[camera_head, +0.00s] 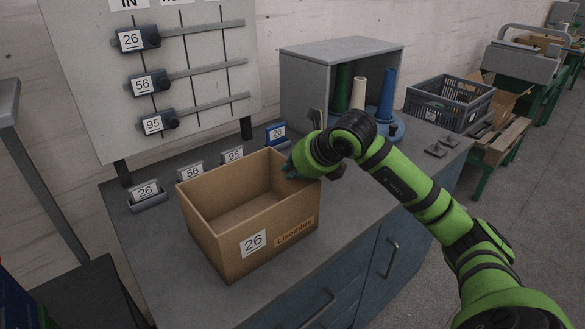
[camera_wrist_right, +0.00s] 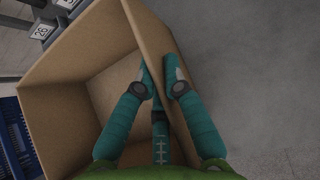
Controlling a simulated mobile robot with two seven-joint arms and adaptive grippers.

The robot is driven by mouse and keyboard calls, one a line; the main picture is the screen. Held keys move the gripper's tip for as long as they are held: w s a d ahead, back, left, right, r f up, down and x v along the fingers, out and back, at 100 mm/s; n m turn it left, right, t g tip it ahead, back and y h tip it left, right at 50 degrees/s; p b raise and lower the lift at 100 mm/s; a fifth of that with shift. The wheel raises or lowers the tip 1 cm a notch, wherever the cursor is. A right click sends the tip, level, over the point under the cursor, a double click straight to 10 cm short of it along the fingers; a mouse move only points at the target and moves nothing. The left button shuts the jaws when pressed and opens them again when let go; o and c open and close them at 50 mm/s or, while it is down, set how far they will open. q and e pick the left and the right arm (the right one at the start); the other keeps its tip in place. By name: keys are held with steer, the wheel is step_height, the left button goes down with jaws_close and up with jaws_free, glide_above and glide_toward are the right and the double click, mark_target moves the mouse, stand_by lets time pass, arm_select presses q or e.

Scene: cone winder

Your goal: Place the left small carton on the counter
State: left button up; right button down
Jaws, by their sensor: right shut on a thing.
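An open, empty brown carton (camera_head: 288,247) with labels "26" and "Lisombre" is upright over the front left of the grey counter (camera_head: 345,215). I cannot tell whether its base touches the counter. My right gripper (camera_head: 293,168) is at the carton's right wall, its fingers partly hidden behind my own wrist. In the right wrist view, the teal fingers (camera_wrist_right: 162,74) are shut on the carton wall (camera_wrist_right: 150,30), with fingers on both sides of it. The carton's inside (camera_wrist_right: 100,70) shows no contents. My left gripper is not in view.
Number holders 26 (camera_head: 147,193), 56 (camera_head: 192,172), 95 (camera_head: 232,156) and blue 20 (camera_head: 276,134) stand behind the carton. A grey open-fronted box (camera_head: 305,75) and cones (camera_head: 387,95) stand at the back. A dark crate (camera_head: 450,104) is farther right. The counter's right part is mostly clear.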

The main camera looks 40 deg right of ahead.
steer(key=shift+f, duration=0.15)
steer(key=c, duration=1.3)
jaws_free()
steer(key=shift+c, duration=0.2)
steer(key=shift+r, duration=0.3)
steer(key=b+v, duration=0.2)
steer(key=v, duration=0.8)
steer(key=shift+s+r+b, duration=0.1)
steer(key=shift+s+b, duration=0.15)
steer(key=shift+b, duration=0.1)
steer(key=shift+s+r, duration=0.45)
steer(key=shift+r, duration=0.05)
